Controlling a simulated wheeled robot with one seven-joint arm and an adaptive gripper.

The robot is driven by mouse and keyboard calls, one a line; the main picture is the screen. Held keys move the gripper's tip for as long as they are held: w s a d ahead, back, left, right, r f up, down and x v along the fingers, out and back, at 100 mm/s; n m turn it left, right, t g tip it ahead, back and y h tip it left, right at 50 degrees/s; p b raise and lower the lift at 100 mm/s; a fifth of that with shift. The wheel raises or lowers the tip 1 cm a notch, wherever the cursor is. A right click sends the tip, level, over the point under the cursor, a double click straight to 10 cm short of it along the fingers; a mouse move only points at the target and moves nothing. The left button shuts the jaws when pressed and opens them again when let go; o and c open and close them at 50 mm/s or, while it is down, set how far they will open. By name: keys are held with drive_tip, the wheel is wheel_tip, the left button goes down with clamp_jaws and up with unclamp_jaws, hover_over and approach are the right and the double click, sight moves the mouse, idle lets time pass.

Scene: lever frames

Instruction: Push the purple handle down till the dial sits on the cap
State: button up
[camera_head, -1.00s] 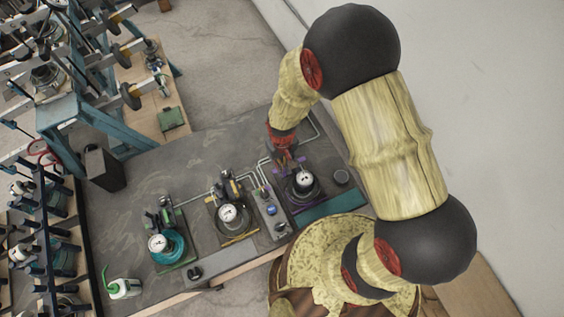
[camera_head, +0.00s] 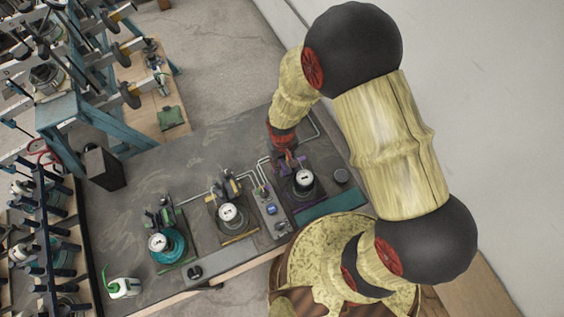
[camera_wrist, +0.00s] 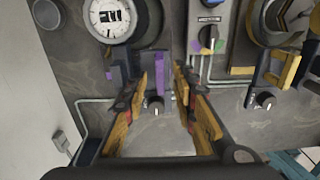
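The purple handle (camera_wrist: 160,64) stands beyond my fingertips in the wrist view, roughly in line with the gap between them. In the head view my gripper and its frame mostly hide it. The white dial (camera_wrist: 109,17) sits on a dark round body just past the handle; it also shows in the head view (camera_head: 304,178). My gripper (camera_wrist: 160,82) is open, its two orange-and-dark fingers spread with nothing between them. In the head view my gripper (camera_head: 286,160) is low at the back of the purple lever frame. I cannot make out the cap under the dial or any gap there.
A second lever frame with a yellow handle (camera_wrist: 291,70) and a grey control panel (camera_wrist: 208,20) stand to the right in the wrist view. A teal frame's dial (camera_head: 157,242) is farther left in the head view. Thin pipes (camera_wrist: 90,101) run along the bench (camera_head: 130,215).

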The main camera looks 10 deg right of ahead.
wheel_tip(320, 180, up, 11)
drive_tip(key=shift+r, duration=0.2)
idle(0.4)
drive_tip(key=s+d+r+m+t+b, duration=0.1)
drive_tip(key=s+d+b, duration=0.4)
drive_tip(key=b, duration=0.7)
drive_tip(key=s+d+r+m+t+b, duration=0.2)
drive_tip(key=s+d+t+b, duration=0.2)
drive_tip(key=b, duration=0.9)
drive_tip(key=s+d, duration=0.2)
drive_tip(key=shift+s+d+r+t+b, duration=0.3)
drive_tip(key=shift+d+r, duration=0.1)
